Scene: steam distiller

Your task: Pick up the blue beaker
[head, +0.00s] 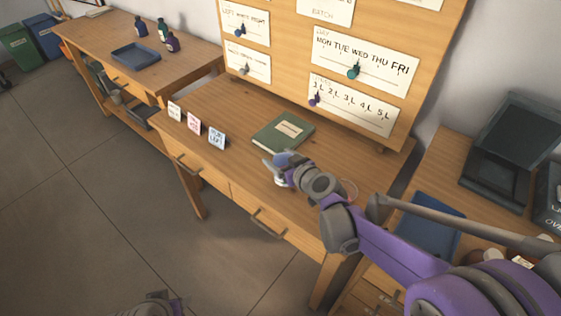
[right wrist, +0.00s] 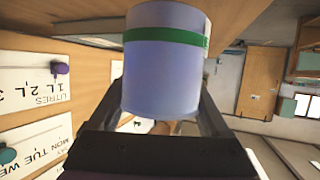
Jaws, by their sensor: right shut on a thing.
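The blue beaker (right wrist: 165,75) fills the middle of the right wrist view. In the head view the right gripper (head: 279,163) is over the front part of the wooden desk, beside the green book. Only a small pale part of the beaker (head: 282,183) shows there. I cannot tell whether it touches the desk. A grey and purple part of my left gripper (head: 160,304) shows at the bottom edge; its jaws are unclear.
The desk holds a green book (head: 283,131) and small cards (head: 194,123). A clear, red-rimmed vessel (head: 349,190) is partly behind my right arm. A board with sliders (head: 300,60) rises behind. A blue tray (head: 430,222) lies on the right-hand table.

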